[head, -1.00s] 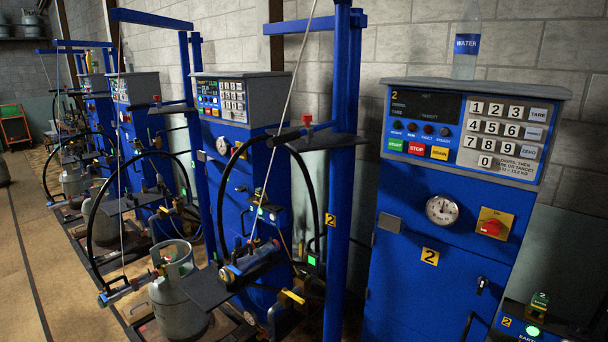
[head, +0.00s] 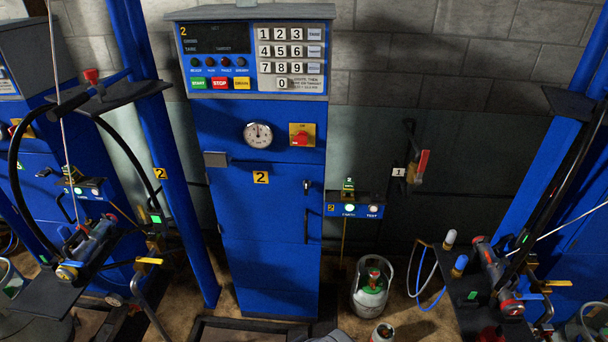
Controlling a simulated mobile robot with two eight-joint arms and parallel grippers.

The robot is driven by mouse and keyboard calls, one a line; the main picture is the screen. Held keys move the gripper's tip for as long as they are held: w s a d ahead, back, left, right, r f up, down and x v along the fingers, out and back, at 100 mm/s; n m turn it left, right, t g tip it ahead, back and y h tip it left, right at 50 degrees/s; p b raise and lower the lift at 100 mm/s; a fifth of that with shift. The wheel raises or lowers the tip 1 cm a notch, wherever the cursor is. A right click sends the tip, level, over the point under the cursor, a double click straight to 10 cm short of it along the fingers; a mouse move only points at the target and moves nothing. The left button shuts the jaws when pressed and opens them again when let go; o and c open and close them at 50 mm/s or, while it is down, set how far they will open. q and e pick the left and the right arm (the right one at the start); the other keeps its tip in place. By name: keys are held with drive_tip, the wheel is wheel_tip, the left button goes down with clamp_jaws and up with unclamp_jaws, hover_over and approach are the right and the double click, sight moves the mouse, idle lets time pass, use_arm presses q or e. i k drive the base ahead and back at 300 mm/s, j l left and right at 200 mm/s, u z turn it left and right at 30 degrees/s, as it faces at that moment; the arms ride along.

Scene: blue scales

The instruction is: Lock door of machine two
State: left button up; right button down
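Machine two (head: 240,270) is a tall blue cabinet in the middle of the head view, with a yellow "2" label (head: 261,177) on its front. Its lower front door (head: 262,215) looks flush with the cabinet. A small silver and dark lock fitting (head: 306,186) sits near the door's right edge. A dark vertical handle (head: 305,226) is below it. The fitting is too small to tell whether it is locked. Neither of my grippers is in view.
A filling head (head: 88,242) rests on a stand at left, beside a blue post (head: 165,150). Right of the cabinet are an earth/test box (head: 355,208), a red-handled valve (head: 421,166) and a gas cylinder (head: 371,292). Another stand with hoses (head: 490,275) is at right.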

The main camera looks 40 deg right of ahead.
sight(307, 184)
drive_tip(key=z, duration=1.25)
drive_tip(key=i+l+z, duration=0.15)
drive_tip(key=z, duration=0.15)
drive_tip(key=i+l+z, duration=0.25)
drive_tip(key=k+l, duration=0.05)
drive_tip(key=l, duration=0.05)
